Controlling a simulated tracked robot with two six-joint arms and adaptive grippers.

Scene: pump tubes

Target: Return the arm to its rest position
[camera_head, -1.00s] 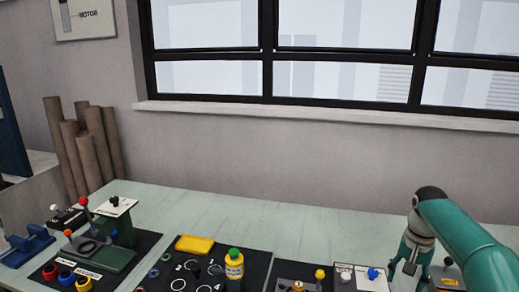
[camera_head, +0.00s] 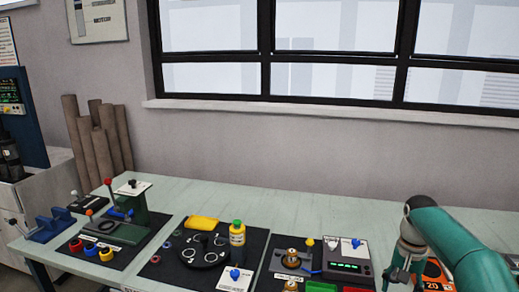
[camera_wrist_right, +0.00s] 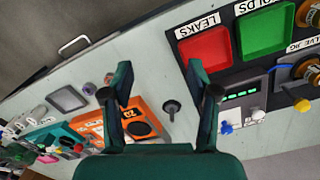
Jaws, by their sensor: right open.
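My right arm (camera_head: 462,245), green with a dark joint, comes in from the right in the head view. Its gripper (camera_head: 396,276) points down over the right part of the bench. In the right wrist view the two dark green fingers (camera_wrist_right: 161,80) stand wide apart with nothing between them but bare bench and a small dark knob-like part (camera_wrist_right: 171,107) below. An orange device (camera_wrist_right: 140,122) lies beneath the left finger there. My left gripper is not in view.
The bench (camera_head: 190,192) holds a green press (camera_head: 130,222), a yellow bottle (camera_head: 237,234) and a box with a green display (camera_head: 346,264). Red (camera_wrist_right: 207,52) and green (camera_wrist_right: 268,31) bins lie right of the fingers in the wrist view. The bench's back strip is clear.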

